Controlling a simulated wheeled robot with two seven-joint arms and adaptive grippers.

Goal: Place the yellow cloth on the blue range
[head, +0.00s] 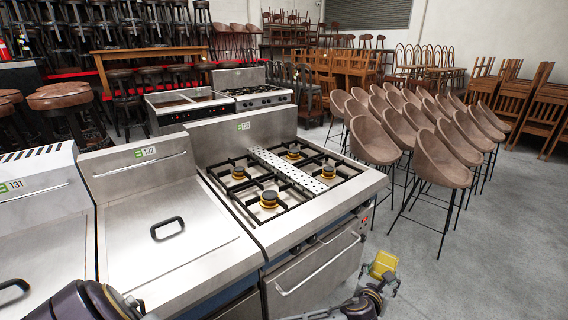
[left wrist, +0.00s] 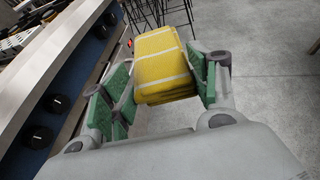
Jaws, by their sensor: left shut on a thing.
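The yellow cloth (head: 384,262) is a folded pad with pale lines, better seen in the left wrist view (left wrist: 163,60). My left gripper (head: 380,275) is shut on it; its green-padded fingers (left wrist: 164,85) press the cloth from both sides. It is held off the range, beside its front right corner in the head view. The blue range (head: 371,190) has a steel top with black grates, several burners and a perforated strip across the middle. Its blue front panel with black knobs (left wrist: 70,83) shows in the left wrist view. My right gripper is not in view.
A lidded steel unit tagged 132 (head: 150,255) adjoins the range on the left, with unit 131 (head: 35,230) beyond. More cooking units (head: 250,92) stand behind. Brown bucket stools (head: 440,160) crowd the right. The grey floor (head: 490,260) at lower right is clear.

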